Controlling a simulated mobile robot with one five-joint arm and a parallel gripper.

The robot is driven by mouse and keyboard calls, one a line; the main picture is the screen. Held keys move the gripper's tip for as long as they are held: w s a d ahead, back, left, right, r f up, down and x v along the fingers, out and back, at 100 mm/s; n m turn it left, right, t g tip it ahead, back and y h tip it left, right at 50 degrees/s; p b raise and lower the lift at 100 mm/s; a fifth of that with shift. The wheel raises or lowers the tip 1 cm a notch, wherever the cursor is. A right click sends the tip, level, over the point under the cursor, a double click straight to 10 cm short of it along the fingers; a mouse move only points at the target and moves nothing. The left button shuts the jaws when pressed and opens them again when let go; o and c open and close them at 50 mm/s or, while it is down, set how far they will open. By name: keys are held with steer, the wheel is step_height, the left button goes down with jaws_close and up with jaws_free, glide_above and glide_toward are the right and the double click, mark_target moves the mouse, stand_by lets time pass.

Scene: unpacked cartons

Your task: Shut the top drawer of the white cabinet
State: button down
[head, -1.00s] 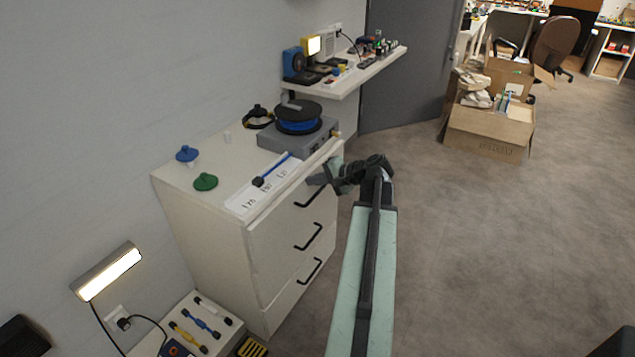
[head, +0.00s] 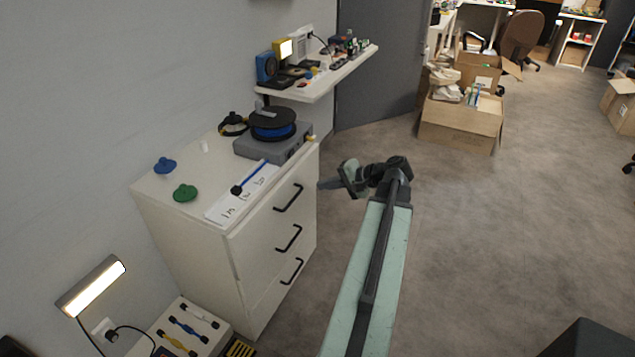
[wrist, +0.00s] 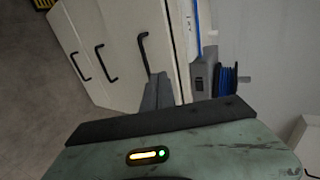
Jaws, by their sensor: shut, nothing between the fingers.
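The white cabinet (head: 185,255) stands against the wall in the head view, with three drawers and black bar handles. My gripper (head: 325,184) is shut and empty, to the right of the top drawer's handle (head: 288,198) and apart from the front. In the wrist view my closed fingers (wrist: 160,80) point toward the top drawer front (wrist: 182,50), beside its handle (wrist: 144,52).
On the cabinet top are a grey box with a blue spool (head: 272,127), a blue knob, a green knob (head: 185,192) and a white card. A wall shelf (head: 320,78) is behind. Cardboard boxes (head: 460,122) stand farther back.

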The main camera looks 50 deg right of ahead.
steer(key=r, duration=0.2)
steer(key=t+y+b, duration=0.1)
steer(key=t+b, duration=0.5)
steer(key=b, duration=1.3)
glide_toward(281, 187)
steer(key=w, duration=0.4)
steer(key=w+a, duration=0.1)
steer(key=w, duration=0.1)
steer(key=shift+w+a, duration=0.1)
steer(key=shift+w, duration=0.2)
steer(key=shift+w, duration=0.1)
steer(key=shift+w+a, duration=0.25)
steer(key=shift+w, duration=0.6)
steer(key=shift+w+r, duration=0.1)
